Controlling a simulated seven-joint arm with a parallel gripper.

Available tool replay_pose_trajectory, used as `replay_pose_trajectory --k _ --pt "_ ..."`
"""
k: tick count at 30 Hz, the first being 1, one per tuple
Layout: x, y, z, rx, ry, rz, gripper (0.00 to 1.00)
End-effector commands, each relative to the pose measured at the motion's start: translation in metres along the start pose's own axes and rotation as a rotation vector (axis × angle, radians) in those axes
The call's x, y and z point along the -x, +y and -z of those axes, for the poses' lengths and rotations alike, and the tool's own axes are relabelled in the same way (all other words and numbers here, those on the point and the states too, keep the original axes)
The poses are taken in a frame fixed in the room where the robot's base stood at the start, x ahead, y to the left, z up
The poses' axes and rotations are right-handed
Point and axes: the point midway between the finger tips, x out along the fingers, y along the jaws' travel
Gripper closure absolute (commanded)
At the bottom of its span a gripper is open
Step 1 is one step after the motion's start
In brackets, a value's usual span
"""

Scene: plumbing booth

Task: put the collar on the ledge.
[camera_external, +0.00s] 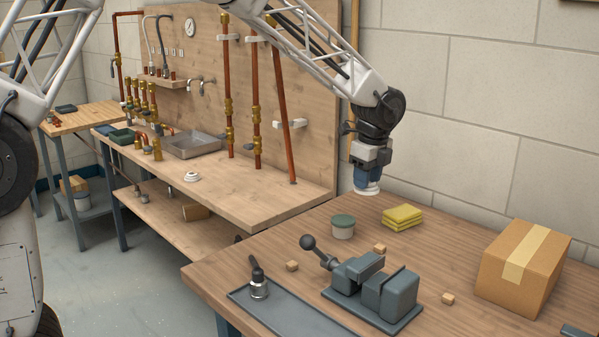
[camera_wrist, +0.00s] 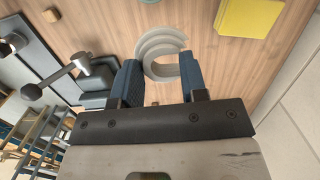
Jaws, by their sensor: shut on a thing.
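A white ring-shaped collar (camera_external: 367,190) is held at the lower end of my gripper (camera_external: 368,178), above the wooden table near its back edge. In the wrist view the pale collar (camera_wrist: 160,40) shows as stepped curved rims at the tips of my blue fingers (camera_wrist: 160,66), which are shut on it. Part of it is hidden between the fingers. A small wooden ledge (camera_external: 163,81) sticks out from the upright plywood board at the far left, with small fittings on it.
A vise (camera_external: 375,290), a grey tub (camera_external: 342,227), yellow cloths (camera_external: 402,217), a cardboard box (camera_external: 523,268) and small wooden blocks stand on the table. Copper pipes (camera_external: 228,90) rise along the board. A white round part (camera_external: 192,177) and a metal tray (camera_external: 190,147) lie on the bench.

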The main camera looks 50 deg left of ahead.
Motion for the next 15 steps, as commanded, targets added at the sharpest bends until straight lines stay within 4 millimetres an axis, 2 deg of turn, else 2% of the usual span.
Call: replay_pose_trajectory --k 3,15 --pt "-0.003 -0.001 -0.033 0.008 0.002 0.002 1.0" --pt "-0.013 0.004 -0.135 0.019 0.004 0.012 1.0"
